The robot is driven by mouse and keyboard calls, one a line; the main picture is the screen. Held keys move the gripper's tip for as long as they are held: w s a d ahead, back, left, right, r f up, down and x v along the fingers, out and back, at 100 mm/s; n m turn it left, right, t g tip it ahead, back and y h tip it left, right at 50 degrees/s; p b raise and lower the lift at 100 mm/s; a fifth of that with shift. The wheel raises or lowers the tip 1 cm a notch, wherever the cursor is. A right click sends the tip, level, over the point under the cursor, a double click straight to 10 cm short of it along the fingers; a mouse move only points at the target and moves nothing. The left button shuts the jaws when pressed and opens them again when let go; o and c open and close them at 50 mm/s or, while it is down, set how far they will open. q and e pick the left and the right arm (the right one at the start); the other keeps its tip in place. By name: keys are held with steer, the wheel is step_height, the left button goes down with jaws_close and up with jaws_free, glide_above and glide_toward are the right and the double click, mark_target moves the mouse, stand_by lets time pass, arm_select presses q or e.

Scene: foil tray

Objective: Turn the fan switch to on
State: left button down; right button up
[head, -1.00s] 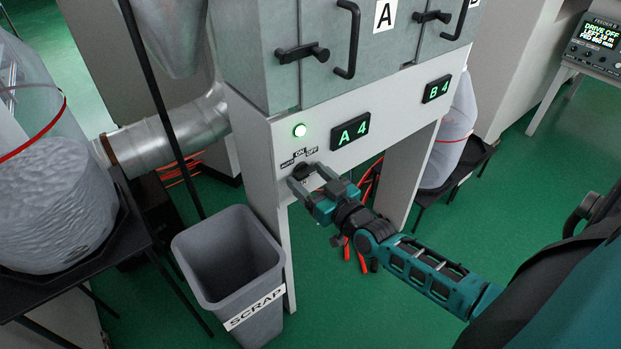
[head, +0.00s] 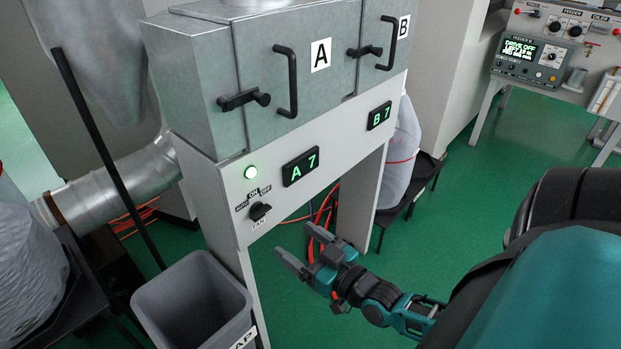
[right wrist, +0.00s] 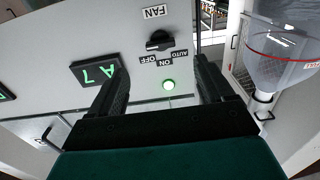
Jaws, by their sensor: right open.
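The fan switch is a black rotary knob (head: 259,211) on the pale front panel, above a FAN label and below the AUTO, ON and OFF labels. It also shows in the right wrist view (right wrist: 160,41), where the labels are upside down. I cannot tell for certain which label its pointer faces. A green lamp (head: 250,172) above it is lit. My right gripper (head: 295,244) is open and empty, to the lower right of the knob and apart from it. In the right wrist view its fingers (right wrist: 158,82) frame the lit lamp. My left gripper is not in view.
Green readouts A 7 (head: 300,167) and B 7 (head: 379,115) sit on the panel. Door handles (head: 287,81) stick out above. A grey scrap bin (head: 195,300) stands below left. A bagged container (head: 401,160) stands behind the right leg. Green floor is open at right.

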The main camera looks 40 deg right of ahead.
steer(key=shift+s+d, duration=0.15)
steer(key=shift+s, duration=1.2)
steer(key=s+a+f+n+g+p, duration=0.1)
steer(key=s+a+f+g, duration=0.1)
steer(key=a, duration=0.4)
steer(key=s+a+f+g+p, duration=0.1)
steer(key=s+a+f+g, duration=0.2)
steer(key=a, duration=0.4)
steer(key=shift+f+n+g+y, duration=0.4)
steer(key=shift+f+g, duration=0.25)
steer(key=shift+g, duration=0.45)
steer(key=shift+a, duration=0.1)
steer(key=shift+c, duration=0.3)
stand_by(1.5)
